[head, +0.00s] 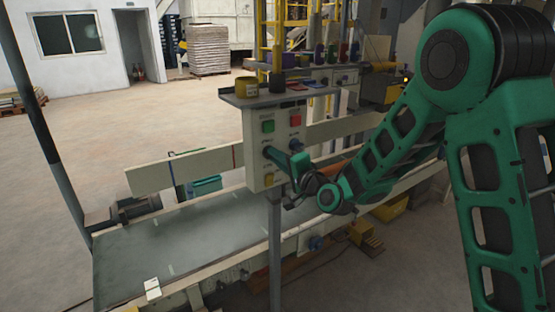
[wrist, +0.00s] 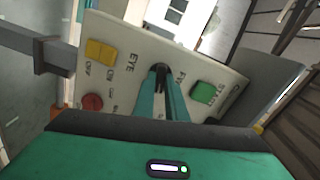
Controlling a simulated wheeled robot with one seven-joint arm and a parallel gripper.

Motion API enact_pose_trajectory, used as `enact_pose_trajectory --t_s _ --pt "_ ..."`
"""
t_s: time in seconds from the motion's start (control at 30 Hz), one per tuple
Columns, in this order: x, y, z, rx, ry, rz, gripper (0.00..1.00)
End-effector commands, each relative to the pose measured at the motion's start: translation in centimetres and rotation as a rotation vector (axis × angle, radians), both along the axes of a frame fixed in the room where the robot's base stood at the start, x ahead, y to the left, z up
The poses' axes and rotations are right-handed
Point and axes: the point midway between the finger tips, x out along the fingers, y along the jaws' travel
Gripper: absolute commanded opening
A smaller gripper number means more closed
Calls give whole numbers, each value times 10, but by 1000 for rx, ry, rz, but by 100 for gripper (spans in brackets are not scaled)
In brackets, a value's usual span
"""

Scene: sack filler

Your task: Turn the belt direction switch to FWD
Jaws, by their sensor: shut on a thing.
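A pale control box (head: 259,134) stands on a post beside the conveyor; its tilted face fills the middle of the wrist view (wrist: 120,43). My gripper (head: 285,160) is at the lower middle of this face. In the wrist view my two teal fingers (wrist: 160,90) are shut on a black switch knob (wrist: 160,67). Small lettering is printed on both sides of the knob, partly hidden and not clearly readable. The fingers cover most of the knob, so I cannot tell which way it points.
On the same face are a green button (wrist: 203,92), a yellow button (wrist: 99,51) and a red button (wrist: 92,102), close to my fingers. The conveyor belt (head: 190,240) runs below; open floor lies left.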

Motion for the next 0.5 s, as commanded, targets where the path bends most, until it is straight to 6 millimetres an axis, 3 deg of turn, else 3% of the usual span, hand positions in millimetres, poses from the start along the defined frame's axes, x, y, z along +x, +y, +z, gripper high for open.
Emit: enact_pose_trajectory --t_s 0.5 --pt "0 -1 -4 -411 -266 0 0"
